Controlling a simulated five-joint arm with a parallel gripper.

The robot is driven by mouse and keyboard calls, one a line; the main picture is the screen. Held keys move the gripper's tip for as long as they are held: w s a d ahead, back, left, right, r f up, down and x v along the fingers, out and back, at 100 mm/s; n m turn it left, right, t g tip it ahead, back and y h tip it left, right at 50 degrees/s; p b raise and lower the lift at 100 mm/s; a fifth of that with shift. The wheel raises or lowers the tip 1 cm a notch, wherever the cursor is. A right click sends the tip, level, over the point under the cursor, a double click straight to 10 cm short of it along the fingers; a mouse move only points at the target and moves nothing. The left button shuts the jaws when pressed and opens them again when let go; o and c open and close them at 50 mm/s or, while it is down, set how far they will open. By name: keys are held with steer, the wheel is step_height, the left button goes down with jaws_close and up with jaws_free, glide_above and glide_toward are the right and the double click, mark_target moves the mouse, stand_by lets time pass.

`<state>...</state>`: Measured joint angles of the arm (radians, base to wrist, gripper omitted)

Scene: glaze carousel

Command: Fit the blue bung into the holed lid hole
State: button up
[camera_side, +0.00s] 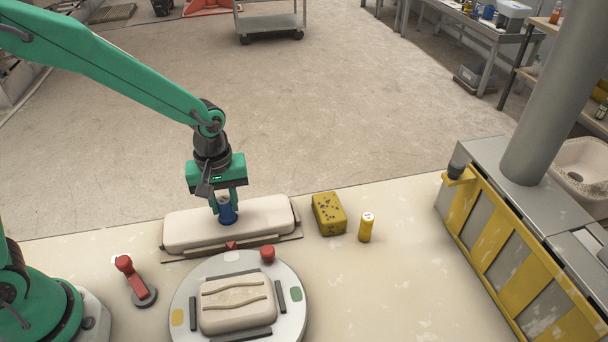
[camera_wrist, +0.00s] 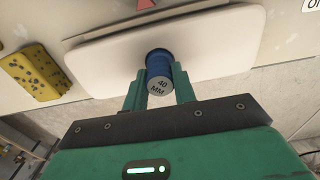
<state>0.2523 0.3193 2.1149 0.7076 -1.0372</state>
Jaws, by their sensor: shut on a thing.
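The blue bung (camera_side: 228,214) is between the fingers of my gripper (camera_side: 226,205), which is shut on it. In the wrist view the bung (camera_wrist: 158,66) shows a grey end face marked "40 MM", with a finger on each side. A long cream lid (camera_side: 268,217) with rounded corners lies under the bung, and it also shows in the wrist view (camera_wrist: 220,45). The bung's far end meets the lid's surface in the picture. I see no hole in the lid; the bung hides that spot, and I cannot tell whether it is in a hole.
A round carousel (camera_side: 182,300) with a cream ridged block (camera_side: 237,316) and a red knob (camera_side: 267,254) stands in front. A red lever (camera_side: 131,274) is at left. A yellow speckled sponge (camera_side: 329,214) and a yellow cylinder (camera_side: 366,228) stand right. A yellow-grey cabinet (camera_side: 520,250) bounds the right side.

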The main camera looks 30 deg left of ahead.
mark_target(223, 200)
steer(key=shift+f, duration=0.1)
steer(key=o, duration=1)
step_height(223, 200, up, 12)
stand_by(0.4)
steer(key=shift+r, duration=0.2)
steer(key=s+a+r+m+t, duration=0.2)
steer(key=s+a+r+m, duration=0.1)
steer(key=s, duration=0.4)
steer(key=s+a+r+m+t, duration=0.3)
steer(key=s+a+m, duration=0.3)
steer(key=s, duration=0.1)
steer(key=shift+a+r+t, duration=0.2)
steer(key=shift+t, duration=0.1)
